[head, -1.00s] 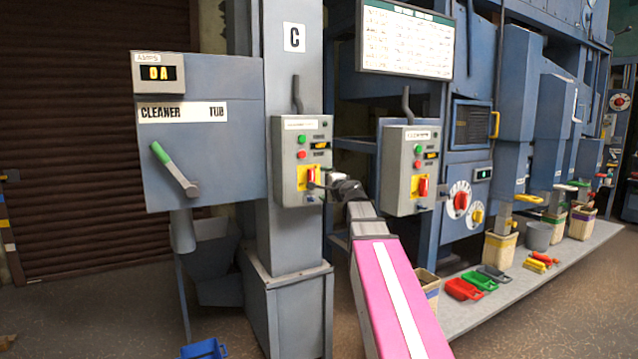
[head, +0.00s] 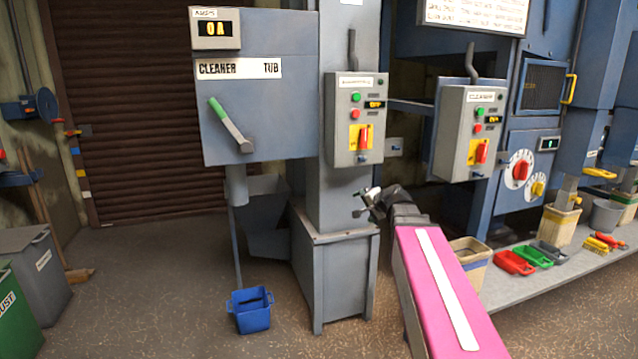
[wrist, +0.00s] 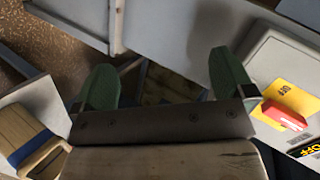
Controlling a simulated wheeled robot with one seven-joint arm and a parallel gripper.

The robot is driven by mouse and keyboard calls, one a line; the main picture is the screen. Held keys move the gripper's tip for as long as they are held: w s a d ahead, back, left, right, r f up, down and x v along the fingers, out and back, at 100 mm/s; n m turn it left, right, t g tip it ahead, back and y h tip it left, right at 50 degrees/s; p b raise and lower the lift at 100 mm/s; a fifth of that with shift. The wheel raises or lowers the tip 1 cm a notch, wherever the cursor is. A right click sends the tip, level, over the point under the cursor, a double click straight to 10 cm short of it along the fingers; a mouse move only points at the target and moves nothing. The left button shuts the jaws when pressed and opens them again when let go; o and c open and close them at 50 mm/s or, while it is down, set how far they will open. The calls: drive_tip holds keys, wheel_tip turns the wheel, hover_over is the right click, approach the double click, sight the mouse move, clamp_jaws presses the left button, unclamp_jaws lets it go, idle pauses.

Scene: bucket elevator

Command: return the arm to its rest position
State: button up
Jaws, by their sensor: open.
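My gripper (head: 366,202) is at the end of my pink and grey arm, in front of the grey column (head: 340,205) and below the left control box (head: 357,122). In the wrist view its two green fingers (wrist: 165,82) stand wide apart with nothing between them. The control box, with a red switch on a yellow plate (wrist: 290,108), shows at the right of the wrist view. The gripper looks apart from the box and the column.
A second control box (head: 468,130) hangs to the right. A low ledge (head: 480,293) carries baskets and coloured scoops. A blue bucket (head: 250,311) stands on the floor below the lever cabinet (head: 262,125). Bins (head: 35,265) stand at the far left. Open floor lies between.

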drive_tip(key=s+f+n+g+h, duration=0.2)
drive_tip(key=s+f+n+g, duration=0.2)
drive_tip(key=s+f, duration=0.7)
drive_tip(key=s+d+f+n+g+h, duration=0.1)
drive_tip(key=s+f+n+g+h, duration=0.2)
drive_tip(key=s+f+g, duration=0.3)
drive_tip(key=s+f+n, duration=0.1)
drive_tip(key=s+f, duration=0.4)
drive_tip(key=f, duration=0.6)
drive_tip(key=shift+s+f+g+h, duration=0.3)
drive_tip(key=shift+s+g, duration=0.1)
